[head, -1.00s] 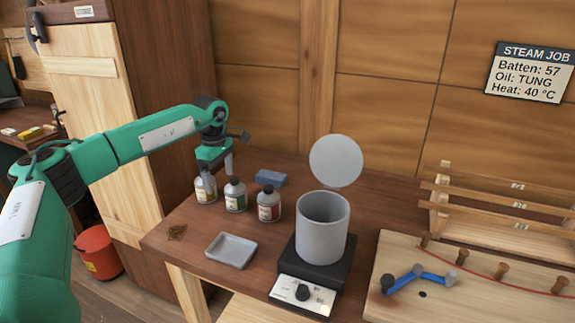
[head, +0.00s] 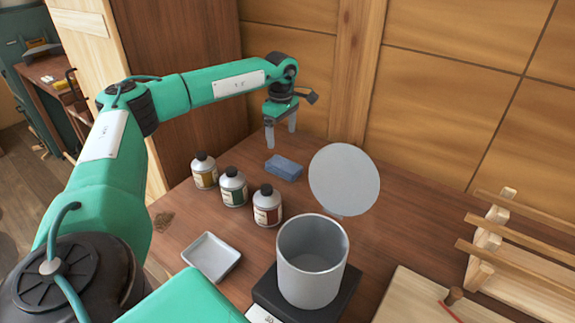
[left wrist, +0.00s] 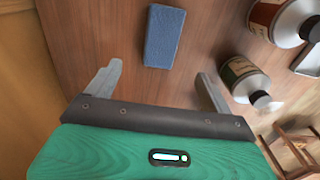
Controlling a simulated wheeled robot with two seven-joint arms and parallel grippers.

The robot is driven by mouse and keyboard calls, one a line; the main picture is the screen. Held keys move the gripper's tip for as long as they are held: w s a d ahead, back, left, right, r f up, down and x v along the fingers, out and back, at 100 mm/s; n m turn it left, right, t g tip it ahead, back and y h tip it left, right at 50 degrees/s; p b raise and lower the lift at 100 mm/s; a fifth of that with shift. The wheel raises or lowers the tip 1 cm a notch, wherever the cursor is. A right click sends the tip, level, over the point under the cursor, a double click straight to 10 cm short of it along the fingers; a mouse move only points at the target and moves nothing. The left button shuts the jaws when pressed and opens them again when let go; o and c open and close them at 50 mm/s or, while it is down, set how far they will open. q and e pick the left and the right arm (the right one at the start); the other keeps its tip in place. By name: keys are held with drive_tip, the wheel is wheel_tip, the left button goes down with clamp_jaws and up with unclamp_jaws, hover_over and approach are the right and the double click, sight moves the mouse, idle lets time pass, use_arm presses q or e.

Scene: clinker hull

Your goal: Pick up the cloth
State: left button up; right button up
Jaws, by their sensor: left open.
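The cloth (head: 284,168) is a folded blue block lying on the brown bench, behind the bottles. It also shows in the left wrist view (left wrist: 164,36), at the top middle, beyond and between my fingertips. My left gripper (head: 280,138) is open and empty, pointing down above the bench, a little behind and above the cloth. Its two fingers (left wrist: 158,85) are spread wide in the left wrist view, apart from the cloth. My right gripper does not show.
Three bottles (head: 233,187) with black caps stand left and in front of the cloth. A grey pot (head: 312,262) on a dark heater stands to the right, with a round grey lid (head: 344,180) raised behind it. A shallow tray (head: 211,257) lies in front. The wooden wall closes the back.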

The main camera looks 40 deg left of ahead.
use_arm(q)
hover_over(281, 163)
wheel_tip(281, 163, down, 6)
drive_tip(key=shift+w, duration=0.1)
wheel_tip(281, 163, down, 4)
drive_tip(key=shift+d+f+p, duration=0.15)
drive_tip(key=shift+p, duration=0.7)
drive_tip(key=shift+f, duration=0.45)
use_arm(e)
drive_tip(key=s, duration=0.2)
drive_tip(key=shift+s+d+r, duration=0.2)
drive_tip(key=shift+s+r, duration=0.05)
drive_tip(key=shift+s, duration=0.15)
use_arm(q)
drive_tip(key=c, duration=1.1)
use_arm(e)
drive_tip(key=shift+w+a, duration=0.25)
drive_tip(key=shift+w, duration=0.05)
